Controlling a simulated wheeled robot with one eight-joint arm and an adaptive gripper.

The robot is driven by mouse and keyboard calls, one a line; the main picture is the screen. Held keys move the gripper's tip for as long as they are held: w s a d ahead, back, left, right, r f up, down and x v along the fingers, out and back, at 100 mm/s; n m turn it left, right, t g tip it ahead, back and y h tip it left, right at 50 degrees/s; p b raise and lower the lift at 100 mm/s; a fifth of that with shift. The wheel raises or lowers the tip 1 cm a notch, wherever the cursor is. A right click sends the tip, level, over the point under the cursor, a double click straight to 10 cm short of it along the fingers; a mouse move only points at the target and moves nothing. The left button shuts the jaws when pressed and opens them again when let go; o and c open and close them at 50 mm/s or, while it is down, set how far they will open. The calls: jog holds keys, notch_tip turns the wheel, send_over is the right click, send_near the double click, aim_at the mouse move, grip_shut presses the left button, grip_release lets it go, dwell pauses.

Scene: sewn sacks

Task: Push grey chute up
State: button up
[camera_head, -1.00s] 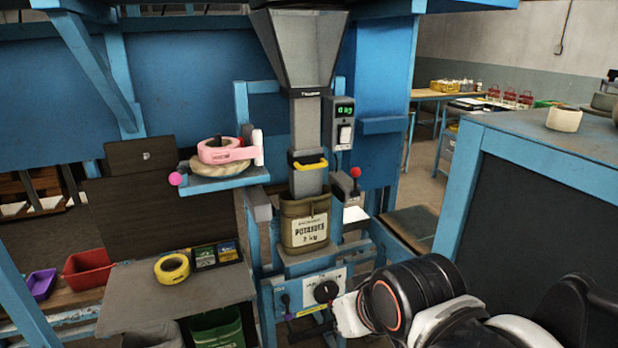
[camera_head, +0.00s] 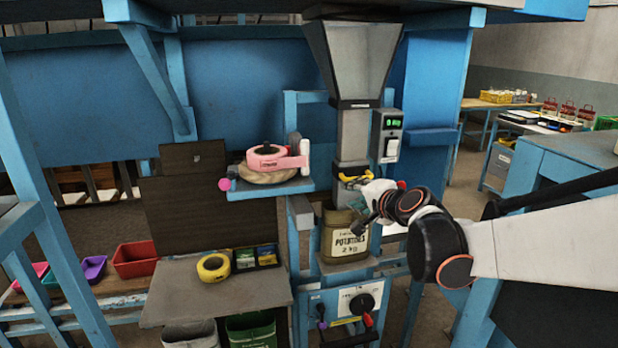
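The grey chute (camera_head: 352,139) hangs below a grey funnel hopper (camera_head: 357,60). A black collar with a yellow handle (camera_head: 352,179) is on its lower end. A green-brown sack labelled "POTATOES 2 kg" (camera_head: 345,246) stands upright under it, with the chute's lower end at or inside its mouth. My gripper (camera_head: 361,220) is just below and right of the yellow handle, in front of the sack's upper right edge. Its fingers are small and dark, so I cannot tell whether they are open or touching anything. My gripper hides part of the sack mouth.
A scale display (camera_head: 390,135) is mounted right of the chute. A blue shelf (camera_head: 262,191) with tape and twine rolls is to its left. A control panel (camera_head: 345,310) with a knob sits below the sack. A grey table (camera_head: 180,290) with yellow tape (camera_head: 213,267) stands lower left.

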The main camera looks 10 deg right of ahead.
jog(key=w+d+f+m+t+h, duration=0.1)
jog(key=w+d+f+m+t, duration=0.1)
jog(key=w+d+m, duration=0.4)
jog(key=shift+n, duration=0.8)
jog(key=w+f+b, duration=0.1)
jog(key=w, duration=0.3)
jog(key=w+b, duration=0.1)
jog(key=w, duration=0.3)
jog(key=w+f+b, duration=0.1)
jog(key=w, duration=0.3)
jog(key=shift+d+f, duration=0.25)
jog(key=shift+f, duration=0.1)
grip_shut()
